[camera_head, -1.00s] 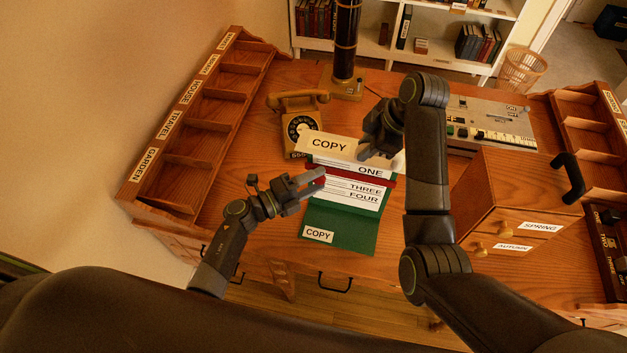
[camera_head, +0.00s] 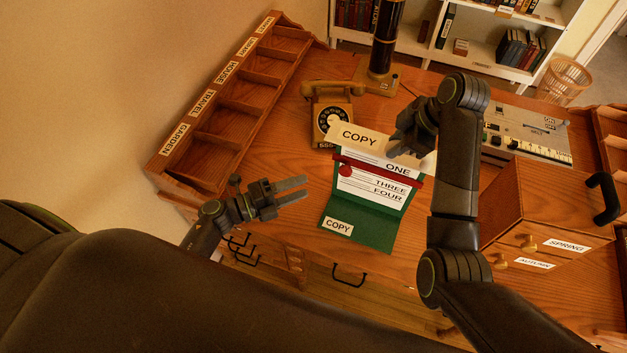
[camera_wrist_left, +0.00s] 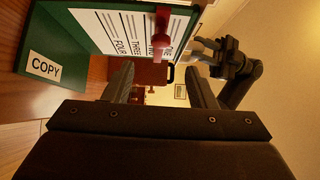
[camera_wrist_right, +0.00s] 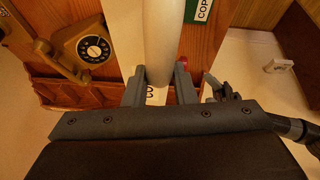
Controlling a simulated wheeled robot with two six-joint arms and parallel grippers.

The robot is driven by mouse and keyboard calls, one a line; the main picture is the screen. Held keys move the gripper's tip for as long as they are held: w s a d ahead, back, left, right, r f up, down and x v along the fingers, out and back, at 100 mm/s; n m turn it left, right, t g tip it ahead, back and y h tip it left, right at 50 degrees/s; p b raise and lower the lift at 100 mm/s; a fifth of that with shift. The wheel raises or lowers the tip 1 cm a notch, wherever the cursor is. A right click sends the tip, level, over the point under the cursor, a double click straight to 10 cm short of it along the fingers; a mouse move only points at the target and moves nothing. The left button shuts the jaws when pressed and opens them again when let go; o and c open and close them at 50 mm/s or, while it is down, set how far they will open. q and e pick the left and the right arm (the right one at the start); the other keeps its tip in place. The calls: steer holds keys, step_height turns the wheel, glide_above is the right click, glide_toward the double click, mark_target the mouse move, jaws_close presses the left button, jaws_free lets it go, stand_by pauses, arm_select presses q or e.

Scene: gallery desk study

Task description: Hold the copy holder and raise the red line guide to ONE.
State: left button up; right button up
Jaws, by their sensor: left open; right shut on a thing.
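The green copy holder (camera_head: 375,228) stands on the desk with a lined sheet and COPY labels. The red line guide (camera_head: 385,172) crosses the sheet just below ONE, above THREE and FOUR. Its round red knob (camera_head: 345,170) sits at the left end. It also shows in the left wrist view (camera_wrist_left: 161,30). My right gripper (camera_head: 394,152) is shut on the holder's pale top board; the right wrist view shows the board (camera_wrist_right: 163,40) between the fingers. My left gripper (camera_head: 306,189) is open and empty, left of the holder and apart from the knob.
A rotary telephone (camera_head: 331,115) and a dark column (camera_head: 385,45) stand behind the holder. A labelled wooden rack (camera_head: 235,105) is at the left. A small drawer cabinet (camera_head: 545,220) stands at the right, with a keyed machine (camera_head: 525,135) behind it.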

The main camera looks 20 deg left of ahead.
arm_select(q)
steer(key=shift+s+a, duration=0.25)
steer(key=shift+a, duration=0.05)
arm_select(e)
steer(key=o, duration=1)
step_height(320, 180, up, 10)
steer(key=p, duration=0.4)
steer(key=shift+w+d+f, duration=0.1)
arm_select(q)
step_height(320, 180, up, 4)
steer(key=shift+r, duration=0.25)
